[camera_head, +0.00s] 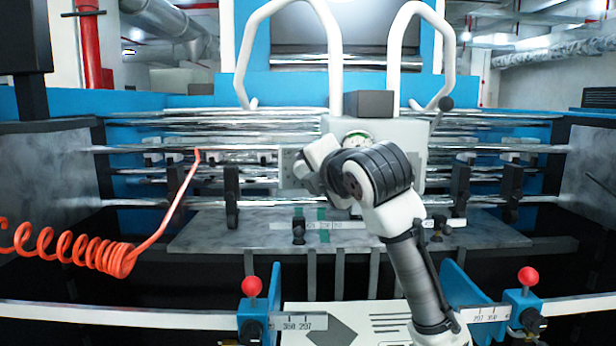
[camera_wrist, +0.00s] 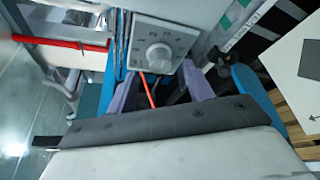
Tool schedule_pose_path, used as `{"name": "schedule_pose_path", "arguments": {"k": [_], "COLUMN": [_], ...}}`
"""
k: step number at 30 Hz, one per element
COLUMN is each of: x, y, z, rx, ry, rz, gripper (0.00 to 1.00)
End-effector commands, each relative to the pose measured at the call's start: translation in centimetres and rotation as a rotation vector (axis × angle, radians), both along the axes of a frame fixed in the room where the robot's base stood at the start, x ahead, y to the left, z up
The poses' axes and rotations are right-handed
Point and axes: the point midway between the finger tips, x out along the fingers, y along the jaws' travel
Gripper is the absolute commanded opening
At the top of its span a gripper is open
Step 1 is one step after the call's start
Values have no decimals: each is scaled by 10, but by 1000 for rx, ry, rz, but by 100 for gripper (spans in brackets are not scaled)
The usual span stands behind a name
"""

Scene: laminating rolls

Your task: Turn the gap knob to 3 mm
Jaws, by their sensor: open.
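The gap knob (camera_wrist: 158,55) is a round, pale grey knob on a grey dial plate (camera_wrist: 178,37) in the upper middle of the wrist view. My gripper (camera_wrist: 160,85) is open and empty. Its two purple-grey fingers stand apart below the plate in the picture, and neither visibly touches the knob.
A white box with a green-rimmed gauge (camera_head: 358,138) is behind my arm. A coiled orange hose (camera_head: 115,258) hangs at left. Red-topped blue clamps (camera_head: 252,300) (camera_head: 526,300) stand on the front rail. A printed white sheet (camera_head: 350,315) lies at the front. Metal rollers cross behind.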

Motion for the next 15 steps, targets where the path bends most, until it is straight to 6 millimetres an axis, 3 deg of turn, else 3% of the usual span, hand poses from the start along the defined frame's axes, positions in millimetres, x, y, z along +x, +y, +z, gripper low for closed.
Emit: {"name": "schedule_pose_path", "arguments": {"k": [9,15], "x": [-68,-92], "y": [-24,-32], "z": [11,18], "rx": [-1,-1], "ry": [-4,-1], "rz": [-1,1], "gripper": [52,52]}}
